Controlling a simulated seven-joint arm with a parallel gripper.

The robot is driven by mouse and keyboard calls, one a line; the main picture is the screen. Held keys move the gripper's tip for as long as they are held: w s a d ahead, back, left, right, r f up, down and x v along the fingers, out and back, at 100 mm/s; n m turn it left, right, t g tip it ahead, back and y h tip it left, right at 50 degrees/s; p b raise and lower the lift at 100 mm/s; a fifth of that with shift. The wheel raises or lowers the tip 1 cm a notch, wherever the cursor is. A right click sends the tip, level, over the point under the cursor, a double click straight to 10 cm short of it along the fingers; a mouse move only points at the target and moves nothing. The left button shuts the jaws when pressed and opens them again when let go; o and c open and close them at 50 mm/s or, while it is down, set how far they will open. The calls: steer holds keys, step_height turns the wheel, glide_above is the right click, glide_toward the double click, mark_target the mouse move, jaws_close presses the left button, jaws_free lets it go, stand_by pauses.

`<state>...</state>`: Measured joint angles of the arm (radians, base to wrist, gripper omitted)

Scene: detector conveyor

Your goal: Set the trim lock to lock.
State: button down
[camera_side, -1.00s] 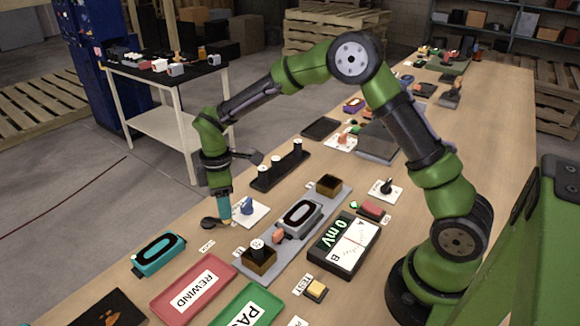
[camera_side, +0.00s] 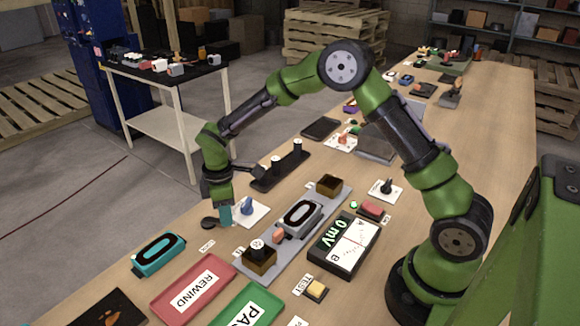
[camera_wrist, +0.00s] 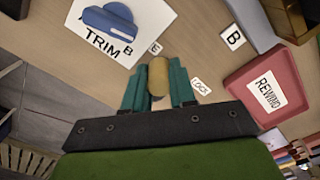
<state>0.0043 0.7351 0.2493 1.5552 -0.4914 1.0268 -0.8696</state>
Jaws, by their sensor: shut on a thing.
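A tan, rounded handle (camera_wrist: 157,77) stands between my gripper's teal fingers in the wrist view. My gripper (camera_wrist: 157,88) is shut on it, low over the table. The side view also shows my gripper (camera_side: 226,216), but its fingers hide the handle there. A small LOCK label (camera_wrist: 201,87) lies to the right of the handle in the wrist view, and it also shows in the side view (camera_side: 207,246). A second small label (camera_wrist: 155,47), partly hidden, lies just above the handle. The base of the handle is hidden.
A blue knob (camera_wrist: 110,20) on a white TRIM card (camera_wrist: 95,40) stands close by. A black rounded thing (camera_side: 209,223) is just left of my fingers in the side view. The red REWIND tray (camera_side: 193,287) and a teal box (camera_side: 158,254) are nearer the camera.

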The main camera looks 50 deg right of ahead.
steer(key=shift+a, duration=0.1)
steer(key=m, duration=0.1)
steer(key=a+m, duration=0.1)
steer(key=shift+s+m, duration=0.25)
steer(key=shift+m, duration=0.15)
steer(key=m, duration=0.1)
steer(key=a+m, duration=0.1)
steer(key=m, duration=0.1)
steer(key=shift+s+a+m, duration=0.1)
steer(key=shift+a+m, duration=0.15)
steer(key=shift+m, duration=0.05)
steer(key=a+m, duration=0.1)
steer(key=m, duration=0.2)
steer(key=shift+a, duration=0.2)
steer(key=shift+w+a+m, duration=0.2)
steer(key=shift+m, duration=0.45)
steer(key=shift+w+a+m, duration=0.15)
steer(key=shift+a+m, duration=0.05)
steer(key=shift+m, duration=0.45)
steer(key=c, duration=0.9)
jaws_free()
